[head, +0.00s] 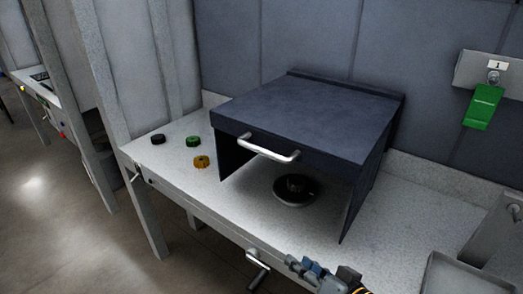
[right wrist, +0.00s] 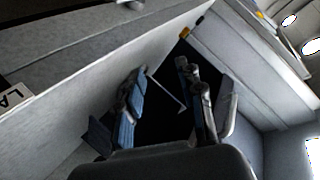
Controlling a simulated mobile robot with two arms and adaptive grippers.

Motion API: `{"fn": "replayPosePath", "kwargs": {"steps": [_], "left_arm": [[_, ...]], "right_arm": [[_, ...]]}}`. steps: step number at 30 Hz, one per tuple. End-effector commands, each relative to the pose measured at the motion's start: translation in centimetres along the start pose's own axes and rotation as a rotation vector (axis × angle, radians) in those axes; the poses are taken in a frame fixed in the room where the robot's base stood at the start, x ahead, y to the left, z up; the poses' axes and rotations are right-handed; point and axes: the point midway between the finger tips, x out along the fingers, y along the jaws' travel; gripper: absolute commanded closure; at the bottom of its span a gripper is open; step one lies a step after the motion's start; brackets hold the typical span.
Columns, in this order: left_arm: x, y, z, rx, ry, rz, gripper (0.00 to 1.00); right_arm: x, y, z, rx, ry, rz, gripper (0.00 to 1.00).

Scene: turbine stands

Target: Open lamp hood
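The lamp hood (head: 310,115) is a dark blue-grey box on the speckled grey table, with its top lying flat and its front side open below a short front panel. A silver bar handle (head: 268,150) is fixed to that front panel. My right gripper (head: 312,270) is at the bottom of the head view, in front of and below the hood, apart from the handle. In the right wrist view its two fingers (right wrist: 162,98) are spread with nothing clear between them. The hood handle cannot be made out there. My left gripper is not in view.
Under the hood sits a dark round object (head: 296,189). Black (head: 158,139), green (head: 193,141) and orange (head: 201,162) knobs lie left of it. A green tag (head: 484,106) hangs on the wall at right. A grey tray (head: 462,272) is at bottom right. A lower handle (head: 258,268) juts from the table front.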

Motion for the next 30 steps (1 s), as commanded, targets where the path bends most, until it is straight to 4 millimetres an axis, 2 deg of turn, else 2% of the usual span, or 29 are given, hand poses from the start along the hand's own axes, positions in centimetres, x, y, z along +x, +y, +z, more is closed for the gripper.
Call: {"fn": "replayPosePath", "kwargs": {"steps": [1, 3, 6, 9, 13, 17, 30], "left_arm": [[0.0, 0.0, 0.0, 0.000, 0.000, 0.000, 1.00], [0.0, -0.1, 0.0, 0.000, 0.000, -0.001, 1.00], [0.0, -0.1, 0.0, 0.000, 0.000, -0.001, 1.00], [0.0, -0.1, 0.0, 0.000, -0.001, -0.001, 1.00], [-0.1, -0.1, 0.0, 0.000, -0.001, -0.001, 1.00], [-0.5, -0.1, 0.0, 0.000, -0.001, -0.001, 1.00], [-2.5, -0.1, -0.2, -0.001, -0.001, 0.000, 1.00]], "right_arm": [[0.6, -1.5, -2.5, 0.045, 0.072, -0.072, 0.63], [1.0, -3.6, -5.8, 0.124, 0.166, -0.177, 0.63], [0.8, -6.0, -10.0, 0.234, 0.277, -0.314, 0.63], [0.4, -7.4, -12.8, 0.316, 0.346, -0.406, 0.63], [0.2, -8.1, -14.3, 0.361, 0.382, -0.454, 0.63], [1.1, -8.6, -15.1, 0.366, 0.385, -0.458, 0.63], [8.5, -11.8, -18.9, 0.362, 0.383, -0.455, 0.63]]}}
